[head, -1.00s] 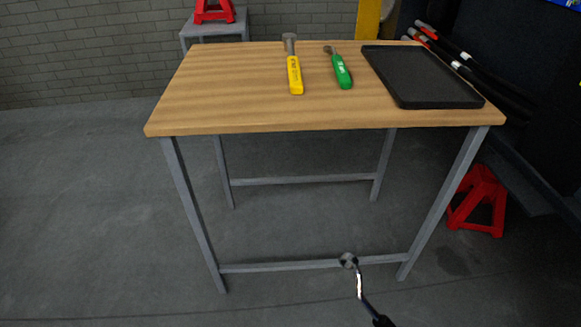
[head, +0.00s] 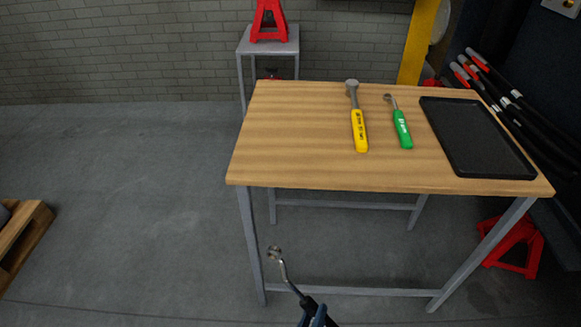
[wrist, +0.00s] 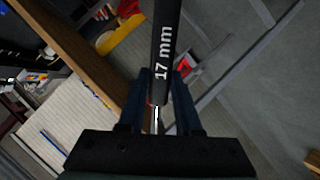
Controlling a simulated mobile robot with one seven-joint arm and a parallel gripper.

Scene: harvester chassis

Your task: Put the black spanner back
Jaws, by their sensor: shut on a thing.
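My gripper (wrist: 160,102) is shut on the black spanner (wrist: 164,45), whose handle reads "17 mm" in the wrist view. In the head view my gripper (head: 317,316) shows at the bottom edge. The spanner (head: 291,284) sticks out from it up and to the left, its silver head at the far end. It shows in front of the wooden table (head: 290,155), below the tabletop in the picture and near the left front leg. No contact with the table is visible.
On the tabletop lie a yellow-handled tool (head: 359,128) and a green-handled tool (head: 402,128). An empty-looking black tray (head: 475,137) lies at the right. The table's left part is clear. A red stand (head: 268,22) is behind; a wooden pallet (head: 22,235) is at far left.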

